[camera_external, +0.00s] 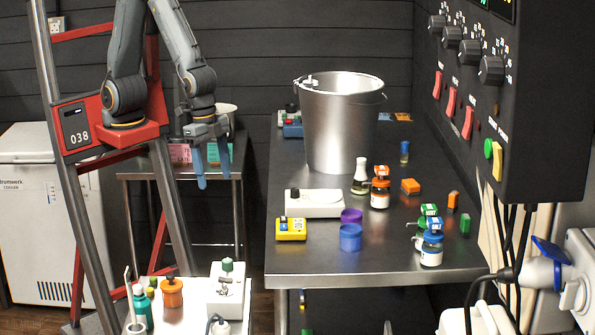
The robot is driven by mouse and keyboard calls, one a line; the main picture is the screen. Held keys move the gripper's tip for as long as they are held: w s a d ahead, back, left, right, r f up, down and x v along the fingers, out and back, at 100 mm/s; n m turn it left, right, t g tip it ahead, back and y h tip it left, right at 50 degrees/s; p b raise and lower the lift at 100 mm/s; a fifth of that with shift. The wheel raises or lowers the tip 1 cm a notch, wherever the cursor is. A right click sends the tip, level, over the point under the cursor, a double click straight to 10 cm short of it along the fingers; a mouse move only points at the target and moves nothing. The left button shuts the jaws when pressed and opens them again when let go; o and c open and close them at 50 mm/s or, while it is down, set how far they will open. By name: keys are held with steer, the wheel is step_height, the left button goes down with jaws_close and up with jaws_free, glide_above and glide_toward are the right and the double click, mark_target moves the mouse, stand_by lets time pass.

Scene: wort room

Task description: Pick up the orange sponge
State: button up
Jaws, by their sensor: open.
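A small orange block (410,186), which looks like the orange sponge, lies on the dark metal table (330,258), right of the orange-capped bottle. A second small orange piece (453,200) stands near the table's right edge; I cannot tell for sure which of the two is the sponge. My gripper (214,180) has blue fingers that point down and stand apart. It is open and empty, hanging left of the table, well away from both orange pieces.
A large metal bucket (340,125) stands mid-table. A black control box (520,100) overhangs the right side.

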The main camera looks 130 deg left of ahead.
steer(key=w+a+n+t+b, duration=0.1)
steer(key=w+a, duration=0.2)
steer(key=w, duration=0.6)
steer(key=w+a+n, duration=0.1)
steer(key=w+a, duration=0.2)
steer(key=w, duration=0.6)
steer(key=n+y+b, duration=0.1)
steer(key=n+y, duration=0.1)
steer(key=n, duration=0.1)
glide_toward(348, 215)
steer(key=w+f, duration=0.2)
steer(key=shift+t, duration=0.6)
steer(key=shift+d+p+x, duration=0.15)
steer(key=shift+p+x, duration=0.55)
steer(key=shift+x, duration=1.1)
steer(key=shift+d+p+x, duration=0.1)
steer(key=shift+p+x, duration=0.6)
steer(key=shift+x, duration=1.1)
steer(key=shift+f, duration=0.1)
steer(key=shift+c, duration=0.3)
steer(key=c, duration=1.1)
